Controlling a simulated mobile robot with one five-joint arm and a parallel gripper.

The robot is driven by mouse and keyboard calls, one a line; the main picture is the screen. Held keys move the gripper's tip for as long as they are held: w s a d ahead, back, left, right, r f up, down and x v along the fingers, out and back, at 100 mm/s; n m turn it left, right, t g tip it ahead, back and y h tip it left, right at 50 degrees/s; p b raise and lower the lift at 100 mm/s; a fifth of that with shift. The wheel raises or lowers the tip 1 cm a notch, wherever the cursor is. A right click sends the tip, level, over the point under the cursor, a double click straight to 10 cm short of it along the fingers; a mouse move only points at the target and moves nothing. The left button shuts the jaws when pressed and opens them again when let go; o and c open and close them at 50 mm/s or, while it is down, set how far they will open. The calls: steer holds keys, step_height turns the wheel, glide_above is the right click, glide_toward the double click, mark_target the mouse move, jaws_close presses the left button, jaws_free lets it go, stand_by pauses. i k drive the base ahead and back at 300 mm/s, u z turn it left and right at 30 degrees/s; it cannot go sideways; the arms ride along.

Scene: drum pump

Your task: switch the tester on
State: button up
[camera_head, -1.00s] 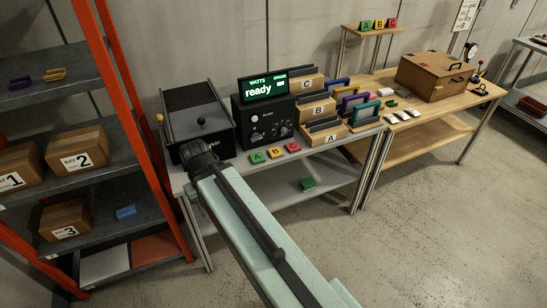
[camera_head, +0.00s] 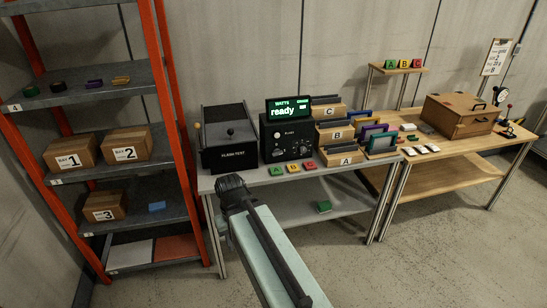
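The tester is a black box (camera_head: 288,140) on the grey table, with knobs and small controls on its front. Its display (camera_head: 290,108) is lit green and reads "WATTS" and "ready". My gripper (camera_head: 231,183) is at the end of my pale arm, in front of the table's front edge, below and left of the tester. It appears apart from the tester. Its fingers are dark and seen from behind, so I cannot tell whether they are open or shut.
A black "FLASH TEST" box (camera_head: 230,157) stands left of the tester. Green, yellow and red lettered blocks (camera_head: 292,168) lie in front of it. Wooden racks (camera_head: 345,160) with coloured plates stand to the right. An orange-framed shelf (camera_head: 166,75) is at the left.

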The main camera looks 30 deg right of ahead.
mark_target(276, 152)
steer(key=u, duration=0.45)
steer(key=i, duration=0.9)
steer(key=z, duration=0.1)
